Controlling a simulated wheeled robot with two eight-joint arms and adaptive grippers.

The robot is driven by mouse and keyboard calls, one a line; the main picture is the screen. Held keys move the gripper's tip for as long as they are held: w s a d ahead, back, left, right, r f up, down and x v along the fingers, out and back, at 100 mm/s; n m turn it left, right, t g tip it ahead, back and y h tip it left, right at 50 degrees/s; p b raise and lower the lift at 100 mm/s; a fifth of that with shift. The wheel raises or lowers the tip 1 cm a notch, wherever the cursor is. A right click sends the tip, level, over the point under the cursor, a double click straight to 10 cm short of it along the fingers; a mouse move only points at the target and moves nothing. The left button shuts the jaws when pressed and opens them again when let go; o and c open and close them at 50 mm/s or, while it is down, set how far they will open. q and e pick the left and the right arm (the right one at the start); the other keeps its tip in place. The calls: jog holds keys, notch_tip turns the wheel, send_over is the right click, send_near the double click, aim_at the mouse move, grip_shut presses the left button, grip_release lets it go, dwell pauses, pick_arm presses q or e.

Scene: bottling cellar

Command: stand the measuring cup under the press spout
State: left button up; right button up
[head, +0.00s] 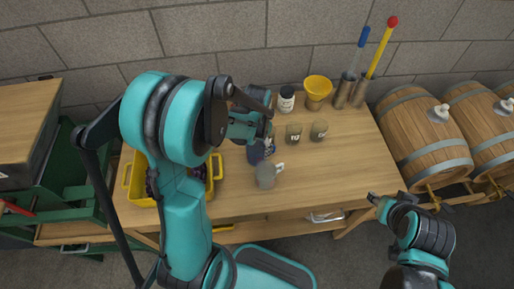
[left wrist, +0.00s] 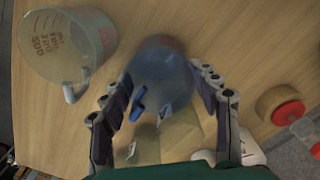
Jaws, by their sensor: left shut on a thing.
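The clear measuring cup (head: 266,178) stands upright on the wooden table, its pale handle to the right. It also shows at the upper left of the left wrist view (left wrist: 62,45), with red markings and a handle. My left gripper (head: 262,142) is just behind the cup, apart from it. I cannot make out the press spout.
A yellow crate (head: 133,183) with dark contents stands left, partly behind my left arm. Green machinery (head: 75,170) is far left; barrels (head: 425,135) are right. The table's right front is clear.

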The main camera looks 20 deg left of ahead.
pick_arm(q)
jog(key=o, duration=1.2)
jog(key=shift+f, duration=0.1)
jog(key=shift+c, duration=0.2)
